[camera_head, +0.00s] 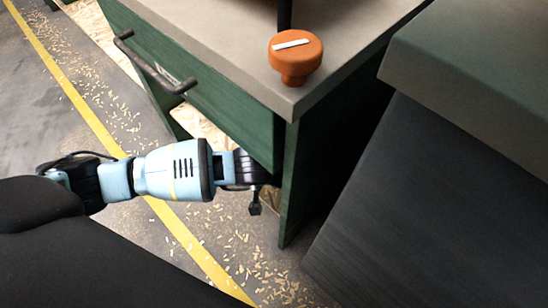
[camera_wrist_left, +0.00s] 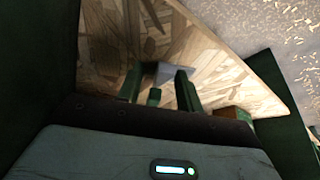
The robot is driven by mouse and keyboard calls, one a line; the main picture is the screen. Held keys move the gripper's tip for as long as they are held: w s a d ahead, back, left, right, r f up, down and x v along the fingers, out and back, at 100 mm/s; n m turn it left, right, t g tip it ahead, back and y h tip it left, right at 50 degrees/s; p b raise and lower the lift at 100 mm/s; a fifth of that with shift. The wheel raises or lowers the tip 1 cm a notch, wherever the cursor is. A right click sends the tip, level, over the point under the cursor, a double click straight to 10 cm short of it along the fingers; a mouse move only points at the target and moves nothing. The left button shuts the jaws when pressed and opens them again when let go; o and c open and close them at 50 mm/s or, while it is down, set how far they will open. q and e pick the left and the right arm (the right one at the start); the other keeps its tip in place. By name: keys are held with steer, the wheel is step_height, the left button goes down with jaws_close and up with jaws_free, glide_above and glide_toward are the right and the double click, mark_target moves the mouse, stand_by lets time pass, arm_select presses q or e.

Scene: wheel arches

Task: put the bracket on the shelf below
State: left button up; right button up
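My left arm reaches in from the left in the head view, and its end goes under the drawer of the green workbench (camera_head: 215,105). The left gripper is hidden there. In the left wrist view, the two fingers of my left gripper (camera_wrist_left: 160,84) stand apart over the wooden shelf board (camera_wrist_left: 222,68). A light grey piece (camera_wrist_left: 163,72), perhaps the bracket, shows in the gap at the fingertips. I cannot tell whether the fingers touch it or it lies beyond them. My right gripper is not in view.
An orange knob-shaped thing (camera_head: 295,55) stands at the top's near corner. The drawer handle (camera_head: 155,68) juts out above my arm. A dark cabinet (camera_head: 430,190) stands at the right. An orange-brown block (camera_wrist_left: 233,113) is right of the fingers. Dark green panels flank the shelf.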

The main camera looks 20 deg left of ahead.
arm_select(q)
steer(key=s+p, duration=0.1)
steer(key=s, duration=0.3)
steer(key=shift+s+d+r, duration=0.1)
steer(key=shift+s, duration=1.4)
